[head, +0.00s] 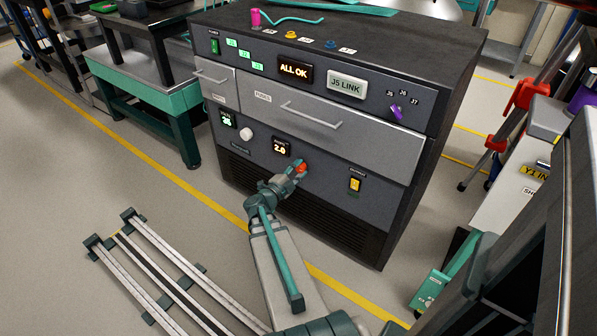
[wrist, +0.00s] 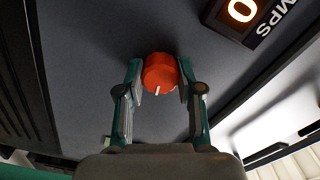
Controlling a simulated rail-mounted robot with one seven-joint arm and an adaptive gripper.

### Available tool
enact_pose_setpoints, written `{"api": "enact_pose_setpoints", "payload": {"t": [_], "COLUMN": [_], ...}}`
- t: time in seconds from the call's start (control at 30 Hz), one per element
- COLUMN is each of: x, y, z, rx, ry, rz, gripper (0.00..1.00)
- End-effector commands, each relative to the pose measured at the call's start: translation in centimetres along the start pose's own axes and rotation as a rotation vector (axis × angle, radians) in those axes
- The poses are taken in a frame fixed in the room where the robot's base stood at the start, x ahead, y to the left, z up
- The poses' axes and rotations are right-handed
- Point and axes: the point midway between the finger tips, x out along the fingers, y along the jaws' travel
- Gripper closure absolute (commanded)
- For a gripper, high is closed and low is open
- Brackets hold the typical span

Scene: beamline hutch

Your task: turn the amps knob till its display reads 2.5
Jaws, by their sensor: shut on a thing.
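The amps knob (wrist: 159,73) is orange-red with a white pointer line, on the dark cabinet front. It also shows small in the head view (head: 301,168). My gripper (wrist: 160,82) has one finger on each side of the knob and is shut on it; it also shows in the head view (head: 297,172), reaching the panel from below. The amps display (head: 281,147) sits up and left of the knob and reads about 2.0 in yellow digits. In the wrist view its corner (wrist: 242,10) shows a 0 and part of the label; the rest is cut off.
A white knob (head: 246,134) and a green display (head: 227,119) are to the left on the same panel. A yellow rocker switch (head: 355,184) is to the right. A drawer with a long handle (head: 311,115) is above.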

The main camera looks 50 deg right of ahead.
Motion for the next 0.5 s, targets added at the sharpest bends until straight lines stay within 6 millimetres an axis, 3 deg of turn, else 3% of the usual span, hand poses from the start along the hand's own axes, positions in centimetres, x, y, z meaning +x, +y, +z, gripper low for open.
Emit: {"api": "enact_pose_setpoints", "payload": {"t": [0.47, 0.5], "x": [-0.07, -0.07], "y": [0.06, 0.06], "z": [-0.01, -0.01], "rx": [0.017, 0.017], "ry": [-0.001, -0.001], "rz": [0.002, 0.002], "gripper": [0.99, 0.62]}}
